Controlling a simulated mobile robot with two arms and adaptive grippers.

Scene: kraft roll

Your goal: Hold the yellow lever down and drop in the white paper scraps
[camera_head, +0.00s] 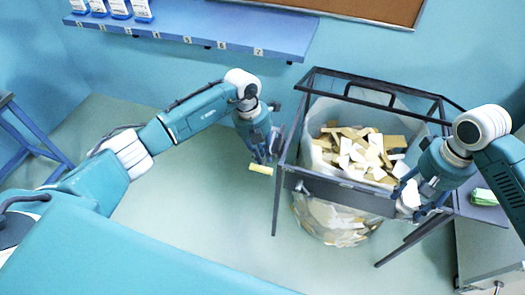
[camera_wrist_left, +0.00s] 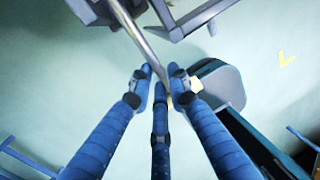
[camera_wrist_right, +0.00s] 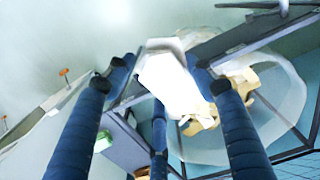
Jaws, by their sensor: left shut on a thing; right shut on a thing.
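The yellow lever (camera_head: 261,169) sticks out left from the dark bin frame (camera_head: 345,189). My left gripper (camera_head: 264,157) is shut on it from above; in the left wrist view the fingers (camera_wrist_left: 160,82) close around the metal rod (camera_wrist_left: 142,40), and the yellow end is mostly hidden. My right gripper (camera_head: 412,205) is shut on white paper scraps (camera_head: 408,196) at the bin's front right corner. In the right wrist view the white scraps (camera_wrist_right: 168,82) sit between the fingers, beside the clear bag (camera_wrist_right: 292,92).
The bag in the frame holds many white and tan scraps (camera_head: 360,150). A green and white item (camera_head: 484,196) lies on a surface at the right. A blue shelf (camera_head: 230,28) with bottles (camera_head: 120,8) is on the back wall. Floor left of the bin is clear.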

